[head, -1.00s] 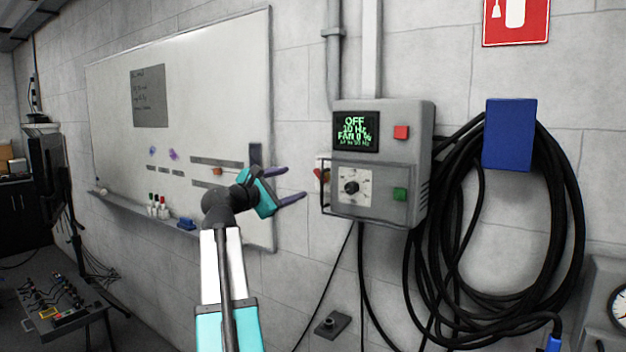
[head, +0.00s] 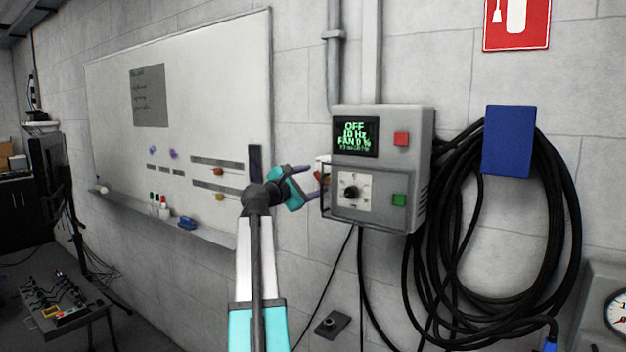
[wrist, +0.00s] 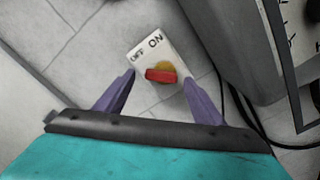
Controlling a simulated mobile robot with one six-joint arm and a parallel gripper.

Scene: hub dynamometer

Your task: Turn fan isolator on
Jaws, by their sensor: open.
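The fan isolator (wrist: 146,53) is a small white plate on the wall, marked OFF and ON, with a red handle (wrist: 160,75) on a yellow disc (wrist: 168,67). In the wrist view the handle lies about level across the picture, between and just beyond my fingertips. My gripper (wrist: 158,82) is open, with one purple finger on each side of the plate; I cannot tell whether either touches it.
The control box has a green display (head: 356,137) reading OFF, a black knob (head: 351,191), red and green buttons, and a wire guard (head: 324,190) on its left. Black cable coils (head: 560,240) hang to the right. A whiteboard (head: 215,90) is on the left.

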